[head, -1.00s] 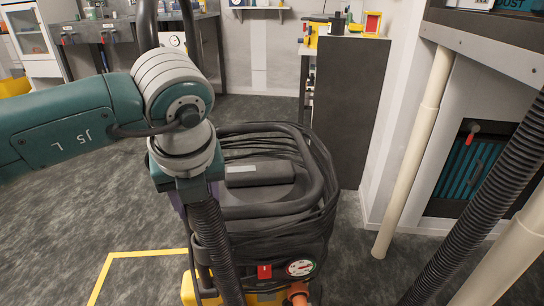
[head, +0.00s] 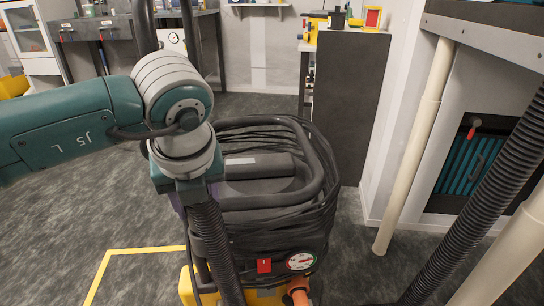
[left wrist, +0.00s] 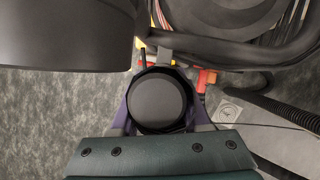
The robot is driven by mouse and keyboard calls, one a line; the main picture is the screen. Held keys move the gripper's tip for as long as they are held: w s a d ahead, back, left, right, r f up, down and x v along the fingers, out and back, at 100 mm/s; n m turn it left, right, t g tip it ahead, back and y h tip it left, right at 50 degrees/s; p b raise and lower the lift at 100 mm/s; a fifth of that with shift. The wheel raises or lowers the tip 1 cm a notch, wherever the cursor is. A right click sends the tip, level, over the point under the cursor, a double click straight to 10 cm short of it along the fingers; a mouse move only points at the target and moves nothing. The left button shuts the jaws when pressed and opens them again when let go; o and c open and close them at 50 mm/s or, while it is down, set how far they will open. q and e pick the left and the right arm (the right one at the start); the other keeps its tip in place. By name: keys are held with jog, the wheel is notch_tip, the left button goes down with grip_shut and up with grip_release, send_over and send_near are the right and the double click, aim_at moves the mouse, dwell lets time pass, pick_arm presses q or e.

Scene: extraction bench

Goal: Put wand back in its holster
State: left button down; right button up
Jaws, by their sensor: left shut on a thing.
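My left gripper (head: 180,197) is at the left side of a black extraction machine (head: 262,203) wound with dark cable. In the left wrist view its purple fingers (left wrist: 160,112) are shut on a round dark thing seen end-on, which I take for the wand (left wrist: 158,103). A black ribbed hose (head: 218,250) runs down from the gripper along the machine. Most of the wand is hidden by my arm in the head view. I cannot make out the holster. My right gripper is not in view.
Pale pipes (head: 412,160) and another ribbed hose (head: 490,190) stand at right. A grey cabinet (head: 348,110) stands behind. Carpet with a yellow floor line (head: 150,250) is free at left.

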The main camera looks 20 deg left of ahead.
pick_arm(q)
jog(key=shift+f, duration=0.15)
jog(key=shift+c, duration=1.5)
grip_release()
jog(key=p+v, duration=0.3)
jog(key=v, duration=0.7)
